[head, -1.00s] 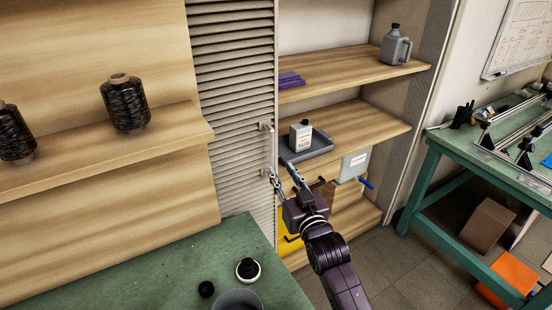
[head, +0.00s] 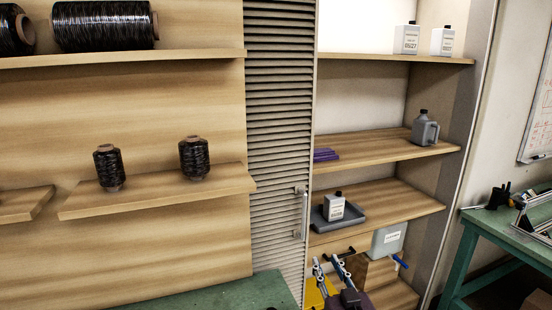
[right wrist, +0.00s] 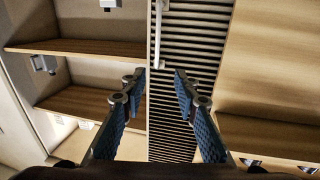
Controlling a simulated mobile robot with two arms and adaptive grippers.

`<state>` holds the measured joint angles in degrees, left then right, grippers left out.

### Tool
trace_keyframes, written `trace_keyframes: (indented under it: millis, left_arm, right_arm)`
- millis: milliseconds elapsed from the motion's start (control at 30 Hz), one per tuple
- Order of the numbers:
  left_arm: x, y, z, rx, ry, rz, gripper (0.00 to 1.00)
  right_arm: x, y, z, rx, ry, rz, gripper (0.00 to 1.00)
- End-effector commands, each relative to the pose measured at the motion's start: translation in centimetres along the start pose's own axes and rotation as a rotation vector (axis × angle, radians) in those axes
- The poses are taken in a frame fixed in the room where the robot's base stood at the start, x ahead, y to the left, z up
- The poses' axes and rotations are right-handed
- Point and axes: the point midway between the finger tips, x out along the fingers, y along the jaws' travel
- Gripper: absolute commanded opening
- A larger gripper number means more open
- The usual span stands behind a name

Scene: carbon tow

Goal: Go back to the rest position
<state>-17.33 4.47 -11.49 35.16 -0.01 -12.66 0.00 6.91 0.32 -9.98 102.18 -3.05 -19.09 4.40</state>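My right gripper (head: 328,264) is low in the head view, in front of the open cabinet's lower shelves. In the right wrist view its two blue-padded fingers (right wrist: 160,76) stand apart with nothing between them. Beyond them there is the slatted cabinet door (right wrist: 178,125), with a handle (right wrist: 156,35) at the top of that view. In the head view the same door (head: 280,130) is left of the shelves. My left gripper is not in view. Two black tow spools (head: 109,168) (head: 194,158) stand on the middle wall shelf.
The cabinet shelf (head: 400,208) carries a grey tray (head: 323,222) with a white bottle (head: 334,206). A grey jug (head: 425,129) stands on the shelf above. A green bench top (head: 225,294) lies at the bottom. A green table (head: 490,224) is at right.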

Motion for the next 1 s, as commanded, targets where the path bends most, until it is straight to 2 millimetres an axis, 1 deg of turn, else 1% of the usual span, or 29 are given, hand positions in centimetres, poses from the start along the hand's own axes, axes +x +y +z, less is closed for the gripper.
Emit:
trace_keyframes:
  millis: [33,100,267,367,467,567,667,767,800,867,900,967,1000]
  left_arm:
    - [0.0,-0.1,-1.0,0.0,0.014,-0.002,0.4]
    - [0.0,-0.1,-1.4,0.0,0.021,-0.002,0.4]
    - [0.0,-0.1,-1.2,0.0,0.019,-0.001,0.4]
    - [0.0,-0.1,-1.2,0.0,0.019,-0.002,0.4]
    - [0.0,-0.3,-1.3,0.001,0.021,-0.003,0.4]
    - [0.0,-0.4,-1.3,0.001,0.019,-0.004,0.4]
    - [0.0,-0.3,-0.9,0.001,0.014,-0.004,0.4]
    - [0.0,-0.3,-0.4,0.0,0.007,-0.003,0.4]
    - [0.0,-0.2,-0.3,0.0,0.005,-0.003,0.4]
    - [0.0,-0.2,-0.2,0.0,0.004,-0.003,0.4]
    - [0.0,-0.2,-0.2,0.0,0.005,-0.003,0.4]
    - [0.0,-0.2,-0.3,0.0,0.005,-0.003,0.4]
    - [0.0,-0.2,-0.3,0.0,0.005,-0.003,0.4]
  right_arm:
    - [0.0,0.0,0.0,0.0,0.0,0.0,0.28]
    - [-0.8,0.1,1.2,0.0,-0.038,0.004,0.28]
    - [-2.6,0.5,3.6,0.0,-0.125,0.012,0.28]
    - [-4.1,0.7,5.5,-0.002,-0.192,0.017,0.28]
    - [-6.1,0.9,7.5,-0.004,-0.271,0.022,0.28]
    - [-8.5,1.1,9.8,-0.006,-0.363,0.027,0.28]
    - [-11.9,1.3,12.4,-0.008,-0.478,0.031,0.28]
    - [-16.8,1.5,15.4,-0.012,-0.628,0.034,0.28]
    - [-19.0,1.5,16.5,-0.014,-0.694,0.034,0.28]
    - [-22.3,1.5,17.8,-0.016,-0.787,0.033,0.28]
    - [-24.2,1.5,18.5,-0.018,-0.841,0.032,0.28]
    - [-26.9,1.6,19.2,-0.022,-0.913,0.03,0.28]
    - [-28.6,1.5,19.7,-0.024,-0.957,0.029,0.28]
